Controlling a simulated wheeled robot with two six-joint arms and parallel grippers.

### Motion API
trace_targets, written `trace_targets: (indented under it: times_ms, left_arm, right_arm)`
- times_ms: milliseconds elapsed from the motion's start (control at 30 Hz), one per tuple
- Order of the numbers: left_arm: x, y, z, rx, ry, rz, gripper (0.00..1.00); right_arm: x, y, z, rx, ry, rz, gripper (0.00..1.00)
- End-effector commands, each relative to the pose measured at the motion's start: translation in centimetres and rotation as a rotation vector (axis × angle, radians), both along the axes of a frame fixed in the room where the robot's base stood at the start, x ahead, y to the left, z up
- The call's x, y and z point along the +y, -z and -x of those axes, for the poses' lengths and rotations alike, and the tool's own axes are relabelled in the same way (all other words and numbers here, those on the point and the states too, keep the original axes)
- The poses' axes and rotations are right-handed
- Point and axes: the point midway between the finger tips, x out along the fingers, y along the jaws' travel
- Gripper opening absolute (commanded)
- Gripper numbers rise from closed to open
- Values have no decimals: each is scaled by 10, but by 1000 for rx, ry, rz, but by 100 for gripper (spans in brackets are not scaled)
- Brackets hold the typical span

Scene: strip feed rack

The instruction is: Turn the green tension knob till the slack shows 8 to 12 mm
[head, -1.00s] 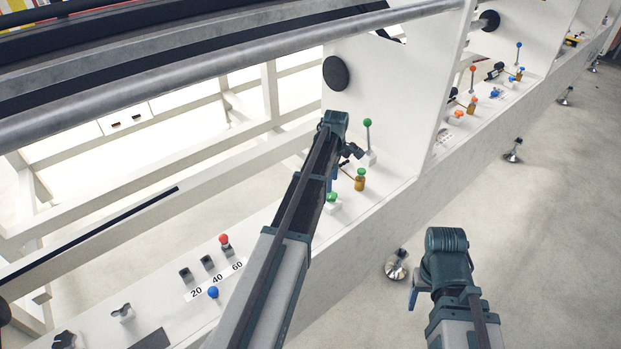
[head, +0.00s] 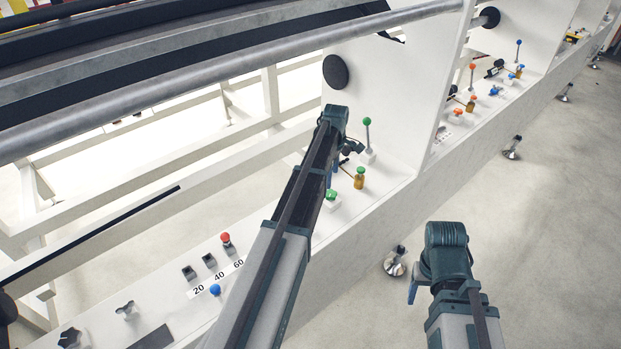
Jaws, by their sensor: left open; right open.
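A green knob (head: 331,195) sits on a white block on the white machine rail, just right of my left forearm. A green ball-topped lever (head: 367,122) and an amber bottle with a green cap (head: 360,178) stand farther along. My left gripper (head: 336,172) points down over the rail, left of the bottle and slightly beyond the green knob. It is mostly hidden by its own wrist; it is open, and no contact with the knob shows. My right gripper (head: 412,291) is open and hangs over the floor beside the rail, apart from everything. No slack reading is legible.
Nearer on the rail are a red knob (head: 226,239), a blue knob (head: 215,290) and a 20-40-60 label (head: 219,276). A white upright panel (head: 395,90) rises behind the green lever. A long metal roller (head: 230,75) crosses above.

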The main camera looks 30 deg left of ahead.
Motion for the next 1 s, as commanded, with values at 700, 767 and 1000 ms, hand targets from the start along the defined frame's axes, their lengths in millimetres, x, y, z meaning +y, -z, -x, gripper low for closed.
trace_targets:
  times_ms: [700, 767, 1000]
  left_arm:
    - [0, -43, 0, 0, 0, 0, 86]
    - [0, -43, 0, 0, 0, 0, 86]
    - [-11, -43, 7, 2, 45, -2, 86]
  right_arm:
    - [0, -43, 0, 0, 0, 0, 63]
    - [0, -43, 0, 0, 0, 0, 63]
    - [0, -43, 0, 0, 1, 0, 63]
